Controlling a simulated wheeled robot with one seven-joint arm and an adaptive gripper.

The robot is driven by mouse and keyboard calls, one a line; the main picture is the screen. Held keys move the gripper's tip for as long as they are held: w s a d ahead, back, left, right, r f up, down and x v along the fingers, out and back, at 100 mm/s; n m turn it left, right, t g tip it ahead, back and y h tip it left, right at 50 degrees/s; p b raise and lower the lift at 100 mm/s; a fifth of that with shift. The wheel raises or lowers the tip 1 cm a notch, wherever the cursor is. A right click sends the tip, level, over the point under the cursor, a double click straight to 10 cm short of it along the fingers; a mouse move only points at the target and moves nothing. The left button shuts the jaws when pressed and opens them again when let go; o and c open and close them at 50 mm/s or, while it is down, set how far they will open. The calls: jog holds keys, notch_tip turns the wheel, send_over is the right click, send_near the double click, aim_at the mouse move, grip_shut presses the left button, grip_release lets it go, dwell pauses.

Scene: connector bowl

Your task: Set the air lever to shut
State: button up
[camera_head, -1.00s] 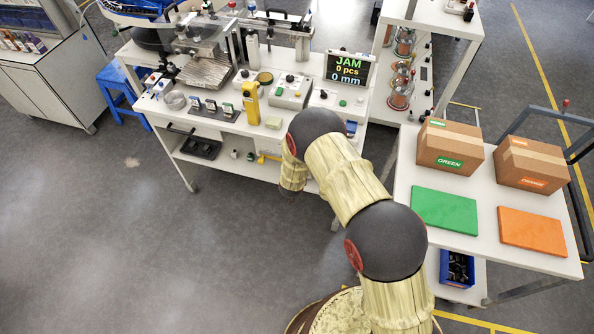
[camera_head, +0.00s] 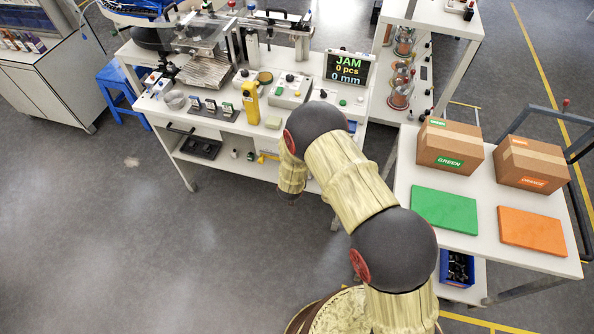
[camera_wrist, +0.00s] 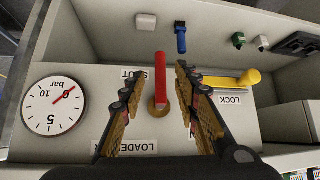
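In the wrist view a red lever (camera_wrist: 161,85) with a brass pivot stands on a pale panel. A partly hidden label (camera_wrist: 132,76) beside it seems to read SHUT, and another (camera_wrist: 128,143) reads LOADER; both appear upside down. My gripper (camera_wrist: 162,68) is open, with one finger on each side of the red lever and a visible gap on both sides. In the head view my arm reaches the bench front; the gripper and lever cannot be made out there.
A yellow lever (camera_wrist: 235,82) by a LOCK label (camera_wrist: 230,99) sits right of my gripper. The bench (camera_head: 225,122) carries a screen (camera_head: 347,69) reading JAM. Open floor lies left.

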jog(key=d+v, duration=0.1)
jog(key=v, duration=0.6)
jog(key=shift+s+a+r, duration=0.25)
jog(key=shift+s+a, duration=0.1)
jog(key=shift+a, duration=0.15)
jog(key=s+a+f+g+y, duration=0.25)
jog(key=s+f+g, duration=0.2)
jog(key=s, duration=0.45)
jog(key=s+a+r+n+g, duration=0.2)
jog(key=s+r+g, duration=0.1)
jog(key=s+r, duration=0.4)
jog(key=s+d+r+t, duration=0.1)
jog(key=s+d+r, duration=0.4)
jog(key=r, duration=0.8)
jog(key=s+d+r+t, duration=0.2)
jog(key=s+d+r, duration=0.3)
jog(key=r, duration=0.9)
jog(key=s+d+r+t, duration=0.1)
jog(key=s+d+r, duration=0.5)
jog(key=d+r, duration=0.4)
notch_tip(320, 180, up, 4)
jog(key=shift+r+h, duration=0.1)
jog(key=shift+h, duration=0.35)
